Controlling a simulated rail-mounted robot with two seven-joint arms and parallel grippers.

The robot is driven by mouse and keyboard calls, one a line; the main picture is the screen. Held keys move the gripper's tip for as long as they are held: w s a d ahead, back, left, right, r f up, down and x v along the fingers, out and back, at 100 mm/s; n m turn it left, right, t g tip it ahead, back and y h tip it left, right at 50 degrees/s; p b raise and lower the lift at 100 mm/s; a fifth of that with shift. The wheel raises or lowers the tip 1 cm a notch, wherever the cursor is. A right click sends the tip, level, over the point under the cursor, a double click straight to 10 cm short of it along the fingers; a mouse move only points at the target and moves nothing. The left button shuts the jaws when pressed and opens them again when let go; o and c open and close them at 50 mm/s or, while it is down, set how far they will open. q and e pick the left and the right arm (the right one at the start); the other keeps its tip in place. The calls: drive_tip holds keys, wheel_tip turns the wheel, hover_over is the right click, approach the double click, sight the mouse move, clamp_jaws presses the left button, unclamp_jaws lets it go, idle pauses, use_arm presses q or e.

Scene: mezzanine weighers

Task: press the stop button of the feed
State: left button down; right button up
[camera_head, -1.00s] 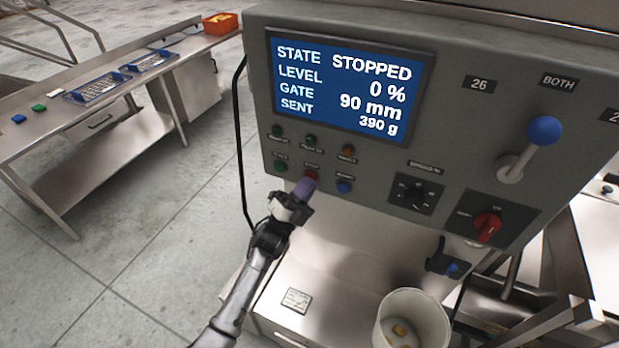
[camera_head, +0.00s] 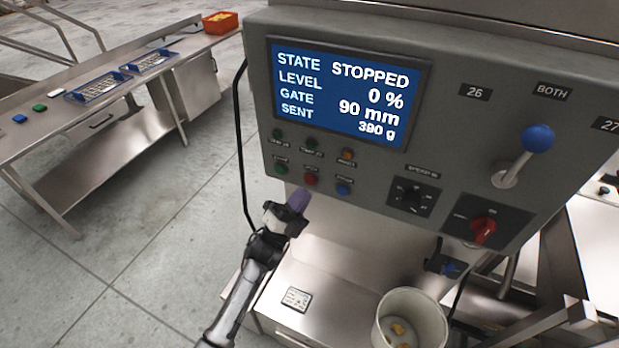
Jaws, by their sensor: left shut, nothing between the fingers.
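The grey control panel (camera_head: 385,215) fills the middle and right of the head view. Its red button (camera_head: 311,179), in the lower button row between a green button (camera_head: 281,169) and a blue button (camera_head: 343,188), shows uncovered; its label is too small to read surely. The screen (camera_head: 345,90) reads STATE STOPPED, LEVEL 0 %, GATE 90 mm, SENT 390 g. My left gripper (camera_head: 298,203) is shut and empty, just below and left of the red button and apart from it. My right gripper is not in view.
A white bucket (camera_head: 437,318) with a few yellowish pieces inside stands below the panel. A blue-knobbed lever (camera_head: 538,138) and a red rotary switch (camera_head: 484,230) are on the panel's right. A steel table (camera_head: 60,140) with blue trays stands at the left; the floor between is clear.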

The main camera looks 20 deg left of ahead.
use_arm(q)
drive_tip(key=shift+s+a+p, duration=0.2)
drive_tip(key=shift+s+p, duration=0.5)
drive_tip(key=shift+s, duration=1.15)
